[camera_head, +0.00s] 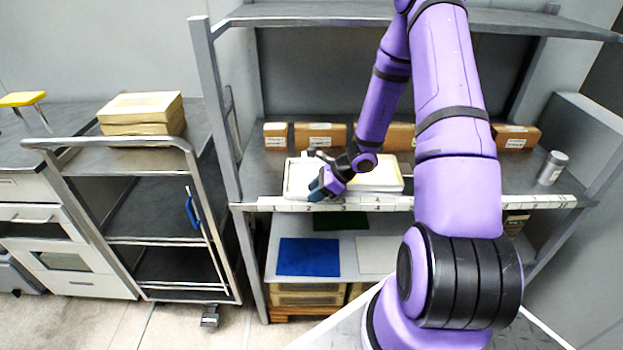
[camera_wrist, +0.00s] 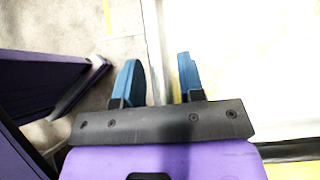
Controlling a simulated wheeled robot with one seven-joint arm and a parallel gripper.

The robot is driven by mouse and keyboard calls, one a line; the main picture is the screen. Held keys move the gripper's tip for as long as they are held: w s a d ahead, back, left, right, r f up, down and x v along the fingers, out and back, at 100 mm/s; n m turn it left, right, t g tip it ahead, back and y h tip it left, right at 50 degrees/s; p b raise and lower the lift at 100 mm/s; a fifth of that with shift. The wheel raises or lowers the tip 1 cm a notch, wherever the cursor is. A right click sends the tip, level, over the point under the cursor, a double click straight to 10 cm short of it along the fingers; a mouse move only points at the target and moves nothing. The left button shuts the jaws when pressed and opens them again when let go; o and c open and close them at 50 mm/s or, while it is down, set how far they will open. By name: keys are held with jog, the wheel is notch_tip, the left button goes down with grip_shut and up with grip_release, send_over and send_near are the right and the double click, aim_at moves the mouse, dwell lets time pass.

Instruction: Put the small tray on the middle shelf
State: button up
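A white, shallow small tray (camera_head: 392,188) with a pale cream inside lies on the middle shelf (camera_head: 450,178), close to the shelf's numbered front edge. My gripper (camera_head: 318,190) is at the tray's front left part, and my wrist hides some of the tray's middle. In the wrist view, my gripper's (camera_wrist: 160,82) two blue fingers stand apart. The tray's pale wall (camera_wrist: 153,45) runs between them in the picture, with the bright tray inside to the right. I cannot tell whether the fingers touch the wall.
Several brown boxes (camera_head: 320,136) line the back of the middle shelf, and a metal can (camera_head: 552,168) stands at its right. Below are a blue mat (camera_head: 308,257) and a green mat (camera_head: 340,221).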

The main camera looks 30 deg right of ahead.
jog(key=shift+w+a+f, duration=0.1)
jog(key=shift+a+f, duration=0.1)
jog(key=shift+c, duration=0.4)
grip_shut()
jog(key=shift+r, duration=0.1)
